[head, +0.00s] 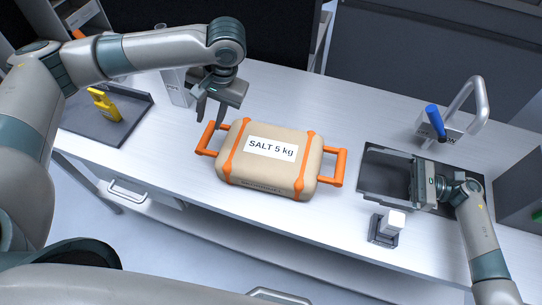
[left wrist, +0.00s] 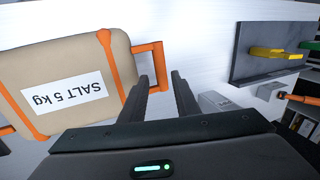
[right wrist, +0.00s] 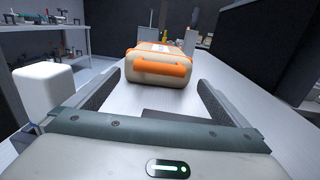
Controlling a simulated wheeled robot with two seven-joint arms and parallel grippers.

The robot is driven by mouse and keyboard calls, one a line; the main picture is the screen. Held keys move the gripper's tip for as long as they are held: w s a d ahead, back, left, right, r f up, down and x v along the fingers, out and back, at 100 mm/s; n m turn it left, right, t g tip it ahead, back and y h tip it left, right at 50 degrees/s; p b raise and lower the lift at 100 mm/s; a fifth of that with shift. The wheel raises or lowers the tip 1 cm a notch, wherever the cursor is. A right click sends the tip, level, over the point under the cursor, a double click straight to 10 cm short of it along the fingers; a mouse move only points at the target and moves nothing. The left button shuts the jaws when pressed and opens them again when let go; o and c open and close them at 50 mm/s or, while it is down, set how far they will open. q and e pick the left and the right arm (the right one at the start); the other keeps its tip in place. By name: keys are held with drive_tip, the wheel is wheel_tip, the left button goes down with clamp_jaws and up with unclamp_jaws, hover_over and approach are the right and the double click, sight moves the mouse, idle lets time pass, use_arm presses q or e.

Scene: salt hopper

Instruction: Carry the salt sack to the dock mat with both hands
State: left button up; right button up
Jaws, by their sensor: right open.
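The salt sack (head: 230,180) is a beige block with orange straps, an orange handle at each end and a "SALT 5 kg" label. It lies flat on the white counter. My left gripper (head: 211,113) is open and empty, just above and behind the sack's left handle (head: 207,139); the handle is close to its fingers in the left wrist view (left wrist: 158,66). My right gripper (head: 413,185) is open and empty over a dark rectangular area (head: 385,168), to the right of the right handle (head: 339,167). That handle faces it in the right wrist view (right wrist: 162,67). I cannot tell which dark surface is the dock mat.
A dark grey tray (head: 75,118) with a yellow object (head: 103,104) is at the left. A curved grey pipe (head: 480,95) and a blue handle (head: 435,120) stand behind the dark area. A white block on a stand (head: 390,222) is at the front right.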

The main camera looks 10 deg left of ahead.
sight(206, 136)
use_arm(q)
drive_tip(key=x, duration=1)
drive_tip(key=shift+a+f, duration=0.15)
drive_tip(key=shift+f, duration=0.2)
use_arm(e)
drive_tip(key=a, duration=1)
drive_tip(key=shift+w+a, duration=0.1)
drive_tip(key=shift+a, duration=0.3)
